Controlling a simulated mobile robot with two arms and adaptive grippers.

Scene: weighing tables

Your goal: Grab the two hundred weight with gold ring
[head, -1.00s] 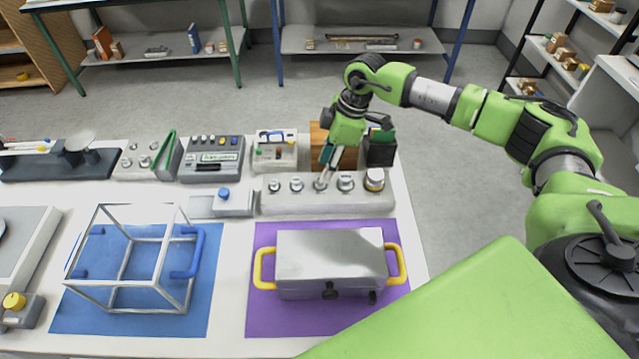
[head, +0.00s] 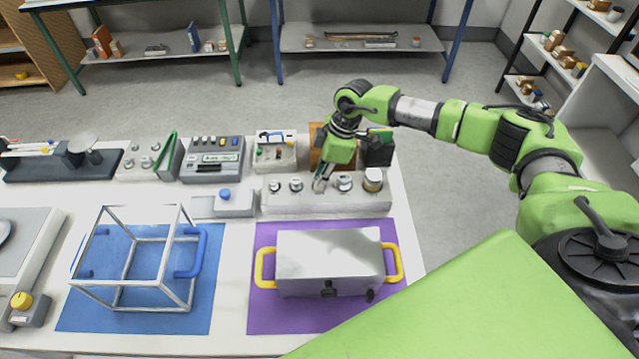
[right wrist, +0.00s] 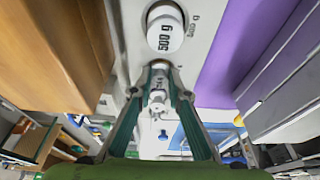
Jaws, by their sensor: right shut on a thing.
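A grey block (head: 281,206) on the table bears a row of metal weights, with small ones (head: 296,184) to the left of my right gripper and larger ones (head: 344,182) to its right. The rightmost weight (head: 373,179) has an amber-brown band. My right gripper (head: 319,186) points down at the middle of the row and is shut on a weight there. In the right wrist view this weight (right wrist: 159,76) sits between the fingertips; its marking and ring are unclear. A white-topped weight marked 500 g (right wrist: 165,32) stands beside it. My left gripper is out of view.
A brown box (head: 318,150) and a dark holder (head: 378,152) stand behind the block. In front, a grey case (head: 330,255) with yellow handles lies on a purple mat (head: 262,310). A wire frame (head: 135,275) stands on a blue mat (head: 75,318).

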